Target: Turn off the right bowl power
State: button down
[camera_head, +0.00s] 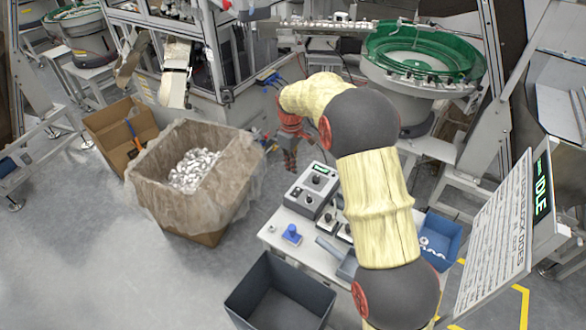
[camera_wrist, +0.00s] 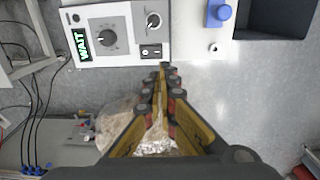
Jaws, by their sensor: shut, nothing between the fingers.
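A grey control box (camera_head: 310,188) with a lit green display stands on the small white table (camera_head: 272,239). In the wrist view the control box (camera_wrist: 122,17) shows a display reading WAIT, a large dial (camera_wrist: 106,37), a small knob (camera_wrist: 153,20) and a black rocker switch (camera_wrist: 151,52). I cannot tell the switch's position. My gripper (camera_head: 290,166) is shut and empty, beyond the box in the head view. In the wrist view its fingertips (camera_wrist: 162,70) appear just below the box edge near the rocker switch; contact cannot be told. A green bowl feeder (camera_head: 422,60) stands at the back right.
Smaller control units (camera_head: 327,221) sit beside the box, partly hidden by my arm. A blue button piece (camera_head: 291,234) is on the table. A lined carton (camera_head: 215,215) of shiny parts, a dark bin (camera_head: 240,300), a blue tray (camera_head: 447,232) and an IDLE screen (camera_head: 542,186) surround it.

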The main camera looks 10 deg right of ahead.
aim_at(298, 190)
jog(key=r+p, duration=0.1)
jog(key=p, duration=0.4)
jog(key=s+r+p, duration=0.1)
jog(key=r+p, duration=0.1)
jog(key=p, duration=0.3)
jog(key=shift+s+d+g+p, duration=0.2)
jog(key=shift+g+p, duration=0.2)
jog(key=shift+f+p, duration=0.15)
jog(key=shift+p, duration=0.6)
jog(key=shift+w+d+f+t+h+p, duration=0.2)
jog(key=shift+w+f+t+p, duration=0.2)
jog(key=shift+w+f+p, duration=0.15)
jog(key=shift+w+d+f+t+h+p, duration=0.1)
jog(key=shift+w+f+t+h+p, duration=0.1)
jog(key=shift+w+f+t+p, duration=0.3)
jog(key=shift+s+f, duration=0.1)
jog(key=f, duration=0.4)
jog(key=w+d+f+p, duration=0.1)
jog(key=f, duration=0.8)
jog(key=shift+w+d+f+p, duration=0.15)
jog(key=shift+f+p, duration=0.2)
